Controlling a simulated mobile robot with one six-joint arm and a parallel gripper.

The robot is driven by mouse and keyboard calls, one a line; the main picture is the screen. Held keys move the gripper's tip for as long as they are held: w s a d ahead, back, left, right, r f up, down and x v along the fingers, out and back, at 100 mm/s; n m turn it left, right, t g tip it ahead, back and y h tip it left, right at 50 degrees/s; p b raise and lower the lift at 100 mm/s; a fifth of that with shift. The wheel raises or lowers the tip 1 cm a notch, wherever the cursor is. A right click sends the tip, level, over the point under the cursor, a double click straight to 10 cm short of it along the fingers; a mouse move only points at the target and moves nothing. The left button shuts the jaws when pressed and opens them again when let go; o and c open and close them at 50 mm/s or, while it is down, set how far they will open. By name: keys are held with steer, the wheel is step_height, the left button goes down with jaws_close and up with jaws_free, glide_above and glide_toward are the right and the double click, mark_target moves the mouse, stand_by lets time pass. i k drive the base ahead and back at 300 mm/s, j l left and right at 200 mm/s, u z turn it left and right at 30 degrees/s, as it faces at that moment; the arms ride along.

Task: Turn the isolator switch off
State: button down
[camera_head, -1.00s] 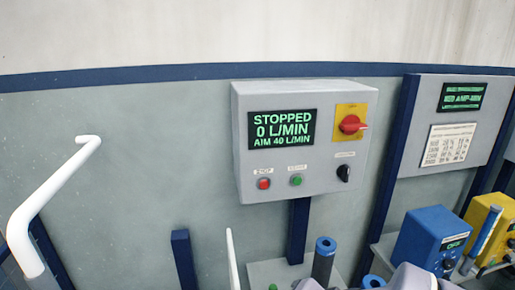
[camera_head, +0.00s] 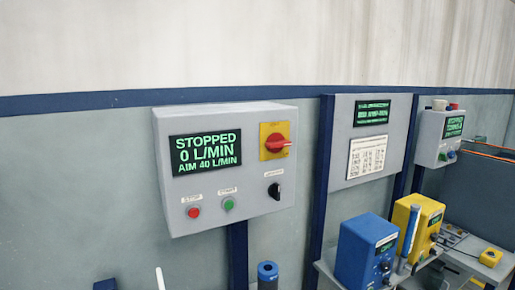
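The isolator switch (camera_head: 276,145) is a red rotary handle on a yellow square plate, at the upper right of a grey control box (camera_head: 235,200). Its handle points to the right, roughly horizontal. The box's screen (camera_head: 205,153) reads "STOPPED 0 L/MIN AIM 40 L/MIN". Below are a red button (camera_head: 193,212), a green button (camera_head: 228,204) and a black knob (camera_head: 274,191). My gripper is not in view.
A grey panel (camera_head: 395,150) with a screen and a printed chart stands to the right. Blue (camera_head: 358,250) and yellow (camera_head: 425,215) boxes sit on a shelf below it. A blue-topped post (camera_head: 267,270) stands below the control box. The space before the switch looks clear.

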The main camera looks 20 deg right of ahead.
mark_target(276, 142)
steer(key=i+j+z, duration=0.15)
steer(key=j, duration=0.5)
steer(key=j+z, duration=0.1)
steer(key=j, duration=0.6)
